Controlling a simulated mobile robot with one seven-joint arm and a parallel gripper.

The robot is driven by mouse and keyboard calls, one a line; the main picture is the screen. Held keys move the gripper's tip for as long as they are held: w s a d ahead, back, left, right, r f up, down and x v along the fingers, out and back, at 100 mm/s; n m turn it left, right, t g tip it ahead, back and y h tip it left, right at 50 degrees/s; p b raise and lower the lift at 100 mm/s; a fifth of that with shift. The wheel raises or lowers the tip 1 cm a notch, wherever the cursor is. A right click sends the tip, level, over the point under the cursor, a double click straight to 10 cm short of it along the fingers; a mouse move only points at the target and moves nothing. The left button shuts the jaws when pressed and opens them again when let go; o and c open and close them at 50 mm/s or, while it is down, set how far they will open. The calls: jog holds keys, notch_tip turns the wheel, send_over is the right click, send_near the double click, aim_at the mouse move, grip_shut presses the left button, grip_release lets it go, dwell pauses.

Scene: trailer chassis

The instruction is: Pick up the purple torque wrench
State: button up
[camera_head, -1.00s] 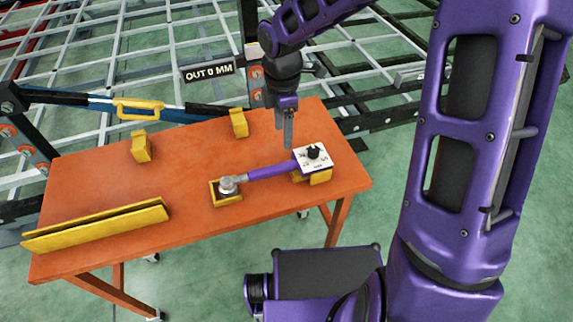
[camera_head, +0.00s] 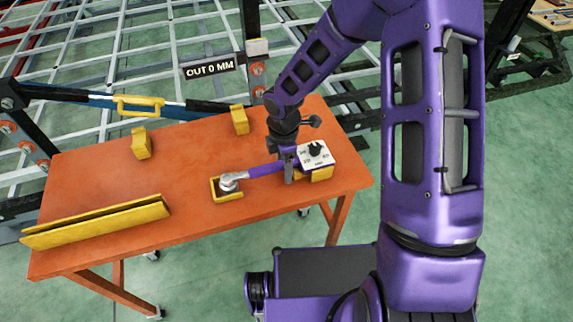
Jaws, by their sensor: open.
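The torque wrench (camera_head: 263,170) has a purple handle, a grey round head at its left end and a white dial plate with a black knob at its right end. It lies on the orange table (camera_head: 190,165), its head in a yellow open box (camera_head: 217,193) and its dial end over a yellow block (camera_head: 322,174). My gripper (camera_head: 288,176) is open and points down at the purple handle, close to the dial plate. Its fingers hide part of the handle. I cannot tell whether they touch it.
Two yellow posts (camera_head: 141,144) (camera_head: 240,120) stand at the table's back. A long yellow angled rack (camera_head: 97,222) lies at its left. Behind are a blue bar with a yellow handle (camera_head: 138,105), a sign (camera_head: 209,69) reading "OUT 0 MM" and the chassis grid (camera_head: 190,40). The table's middle is clear.

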jog(key=shift+f, duration=0.1)
grip_shut()
dwell(0.3)
jog(key=shift+w, duration=0.1)
